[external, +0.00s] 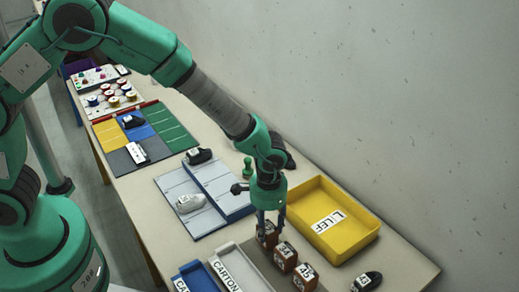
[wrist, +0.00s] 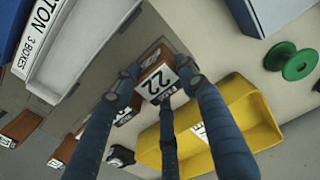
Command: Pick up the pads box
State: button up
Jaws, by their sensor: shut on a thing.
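A small brown box (external: 267,240) with a white label stands at the far end of a row of similar boxes. In the wrist view the box (wrist: 154,80) shows a large "22" on its label; the smaller print is hard to read, so I cannot confirm it says pads. My gripper (external: 268,222) points down over it. In the wrist view the fingers of my gripper (wrist: 157,88) are shut around the box. I cannot tell whether the box rests on the grey mat or is slightly raised.
Two more brown boxes (external: 285,257) (external: 305,277) stand close by in the row. A yellow tray (external: 362,238) labelled "LEF" lies just right. A white carton tray (external: 238,262) and a blue one (external: 190,272) are left.

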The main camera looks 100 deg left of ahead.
notch_tip(320, 180, up, 3)
jog(key=shift+f+p, duration=0.15)
jog(key=shift+p, duration=0.15)
jog(key=s+d, duration=0.2)
jog(key=s, duration=0.5)
jog(key=s+d+r+p, duration=0.1)
jog(key=s+d, duration=0.2)
jog(key=s, duration=0.5)
jog(key=shift+d+p, duration=0.2)
jog(key=shift+p, duration=0.1)
jog(key=w+a+r+p, duration=0.1)
jog(key=w+a, duration=0.1)
jog(key=w, duration=0.2)
jog(key=w+a+r+p, duration=0.1)
jog(key=w+a, duration=0.1)
jog(key=w, duration=0.3)
jog(key=w+a+r+p, duration=0.1)
jog(key=w+a+r, duration=0.1)
jog(key=w, duration=0.3)
jog(key=shift+w+a, duration=0.25)
jog(key=shift+a, duration=0.05)
jog(key=w+a+r+p, duration=0.1)
jog(key=w+a, duration=0.3)
jog(key=w, duration=0.4)
jog(key=w+a+r+p, duration=0.1)
jog(key=w+a+p, duration=0.2)
jog(key=w, duration=0.5)
jog(key=shift+a, duration=0.55)
jog(key=shift+f, duration=0.2)
jog(key=shift+f, duration=3)
